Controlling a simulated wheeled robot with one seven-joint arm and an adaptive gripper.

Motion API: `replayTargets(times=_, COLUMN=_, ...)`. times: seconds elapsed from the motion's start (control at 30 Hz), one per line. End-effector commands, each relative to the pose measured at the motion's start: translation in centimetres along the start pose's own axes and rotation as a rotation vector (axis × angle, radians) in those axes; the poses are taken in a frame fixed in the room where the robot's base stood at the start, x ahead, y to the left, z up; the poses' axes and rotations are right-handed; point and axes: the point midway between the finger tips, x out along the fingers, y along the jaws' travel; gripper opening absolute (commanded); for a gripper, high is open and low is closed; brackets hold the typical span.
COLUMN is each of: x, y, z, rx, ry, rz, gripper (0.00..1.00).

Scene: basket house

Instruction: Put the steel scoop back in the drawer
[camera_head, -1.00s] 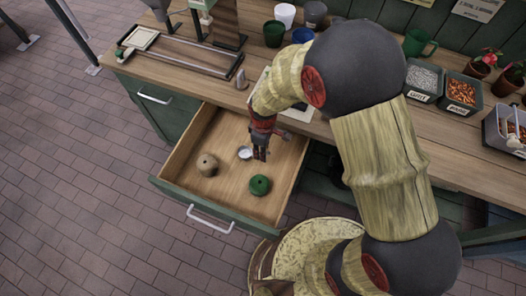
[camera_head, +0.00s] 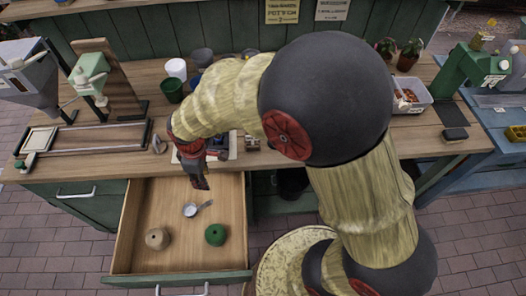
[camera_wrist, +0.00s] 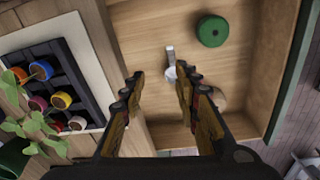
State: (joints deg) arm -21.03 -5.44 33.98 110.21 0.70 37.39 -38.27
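The steel scoop (camera_head: 190,210) lies on the floor of the open wooden drawer (camera_head: 225,190), its handle pointing right and slightly back. In the wrist view the scoop (camera_wrist: 170,54) lies below and beyond my fingertips, its bowl end partly close to the right finger in the picture. My gripper (camera_head: 203,185) hangs above the drawer, just behind the scoop and apart from it. In the wrist view my gripper (camera_wrist: 160,78) has its two fingers spread with nothing between them.
A tan ball of twine (camera_head: 157,238) and a green roll (camera_head: 215,235) lie in the drawer nearer its front. The workbench (camera_head: 290,130) behind holds cups, a tray and a press. A dark rack with coloured spools (camera_wrist: 55,85) stands on the bench beside the drawer.

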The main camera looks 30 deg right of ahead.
Motion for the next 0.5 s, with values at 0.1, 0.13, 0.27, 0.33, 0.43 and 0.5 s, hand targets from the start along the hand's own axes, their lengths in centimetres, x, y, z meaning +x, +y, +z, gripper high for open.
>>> replayTargets(times=0.1, x=-7.7, y=1.7, z=3.1, rx=0.198, ry=0.075, rz=0.063, gripper=0.32)
replayTargets(times=0.13, x=-9.4, y=1.9, z=4.0, rx=0.250, ry=0.092, rz=0.076, gripper=0.32)
replayTargets(times=0.27, x=-15.9, y=1.7, z=8.7, rx=0.473, ry=0.169, rz=0.133, gripper=0.32)
replayTargets(times=0.33, x=-18.8, y=1.1, z=11.3, rx=0.591, ry=0.214, rz=0.162, gripper=0.32)
replayTargets(times=0.43, x=-21.8, y=-0.3, z=14.7, rx=0.744, ry=0.272, rz=0.197, gripper=0.32)
replayTargets(times=0.5, x=-23.2, y=-1.3, z=16.6, rx=0.833, ry=0.308, rz=0.217, gripper=0.32)
